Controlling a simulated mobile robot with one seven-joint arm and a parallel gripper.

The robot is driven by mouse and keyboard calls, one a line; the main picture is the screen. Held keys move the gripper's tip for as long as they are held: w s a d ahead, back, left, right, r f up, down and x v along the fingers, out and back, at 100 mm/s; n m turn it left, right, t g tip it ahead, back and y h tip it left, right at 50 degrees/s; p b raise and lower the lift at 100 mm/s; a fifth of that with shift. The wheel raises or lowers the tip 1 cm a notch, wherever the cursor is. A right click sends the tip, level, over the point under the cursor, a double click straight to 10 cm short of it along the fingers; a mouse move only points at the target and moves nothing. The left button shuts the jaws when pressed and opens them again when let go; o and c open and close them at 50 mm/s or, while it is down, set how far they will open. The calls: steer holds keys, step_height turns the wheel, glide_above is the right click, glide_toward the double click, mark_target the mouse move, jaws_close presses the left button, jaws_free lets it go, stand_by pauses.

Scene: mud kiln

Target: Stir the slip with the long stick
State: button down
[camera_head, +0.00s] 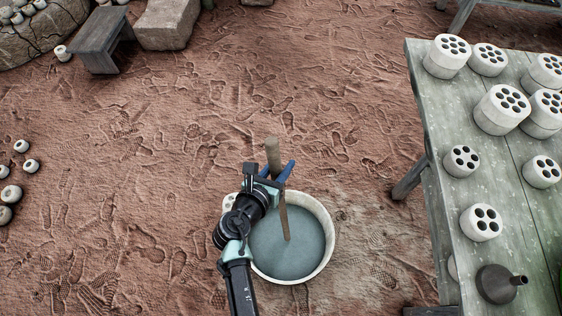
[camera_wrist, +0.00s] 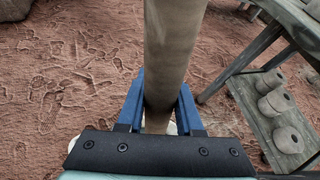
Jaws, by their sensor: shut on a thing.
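The long stick (camera_head: 273,155) stands nearly upright, slightly tilted, with its lower end in the grey-blue slip (camera_head: 300,250). The slip fills much of a round pale bucket (camera_head: 327,225) on the ground. My gripper (camera_head: 277,173) is shut on the stick above the bucket. In the wrist view the thick stick (camera_wrist: 174,45) passes between the blue fingers of my gripper (camera_wrist: 160,105). The stick's lower tip is hidden under the slip. My arm covers the bucket's left side.
A wooden table (camera_head: 450,215) at the right holds several pale clay pieces with holes and a dark funnel-like vessel (camera_head: 495,284). A small wooden stool (camera_head: 100,40) and a stone block (camera_head: 167,22) stand at the back left. The footprinted ground between is clear.

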step_height(320, 180, down, 9)
steer(key=b, duration=0.6)
steer(key=shift+r, duration=0.1)
stand_by(0.3)
